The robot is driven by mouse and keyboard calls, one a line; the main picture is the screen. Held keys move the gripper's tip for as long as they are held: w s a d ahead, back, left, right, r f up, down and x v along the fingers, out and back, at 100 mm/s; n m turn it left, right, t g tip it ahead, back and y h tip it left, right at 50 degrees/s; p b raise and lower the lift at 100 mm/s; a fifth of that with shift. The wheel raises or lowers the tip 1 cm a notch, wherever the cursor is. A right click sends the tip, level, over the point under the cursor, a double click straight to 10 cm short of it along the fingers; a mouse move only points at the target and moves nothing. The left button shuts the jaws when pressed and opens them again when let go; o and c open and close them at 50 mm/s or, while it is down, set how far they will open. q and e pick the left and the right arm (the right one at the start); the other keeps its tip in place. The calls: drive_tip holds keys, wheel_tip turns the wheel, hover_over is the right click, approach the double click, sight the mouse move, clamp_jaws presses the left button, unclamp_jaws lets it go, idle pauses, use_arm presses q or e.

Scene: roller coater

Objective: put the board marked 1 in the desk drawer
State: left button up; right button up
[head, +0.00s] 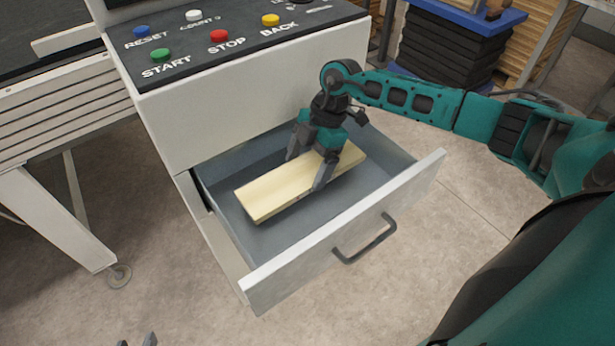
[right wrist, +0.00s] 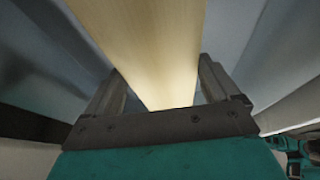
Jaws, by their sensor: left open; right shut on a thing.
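A pale wooden board (head: 275,190) is inside the open desk drawer (head: 335,238), lying lengthwise across it below the drawer's rim. No number shows on the board's visible face. My right gripper (head: 306,171) reaches down into the drawer and is shut on the board, one finger on each long side. The board (right wrist: 150,40) also runs between the fingers of my right gripper (right wrist: 158,90) in the right wrist view. I cannot tell whether it touches the drawer floor. Only the fingertips of my left gripper (head: 137,341) show, apart and empty at the bottom edge.
The drawer's front with its dark handle (head: 365,240) is pulled out toward me. Above is a control panel (head: 225,35) with coloured buttons. A conveyor frame (head: 60,110) stands at left. Floor in front is clear.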

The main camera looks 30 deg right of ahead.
sight(312, 168)
wheel_tip(312, 168, down, 4)
drive_tip(key=shift+f+b, duration=0.1)
drive_tip(key=shift+b, duration=0.25)
use_arm(q)
drive_tip(key=shift+w+d+f, duration=0.1)
drive_tip(key=shift+f, duration=0.1)
use_arm(e)
drive_tip(key=o, duration=0.9)
drive_tip(key=p+v, duration=0.1)
drive_tip(key=v, duration=1)
drive_tip(key=shift+a, duration=0.1)
drive_tip(key=shift+d+r, duration=0.25)
drive_tip(key=shift+r, duration=0.35)
use_arm(q)
drive_tip(key=shift+s+a+r, duration=0.1)
drive_tip(key=shift+s+a, duration=0.15)
drive_tip(key=shift+a, duration=0.15)
drive_tip(key=shift+r, duration=0.15)
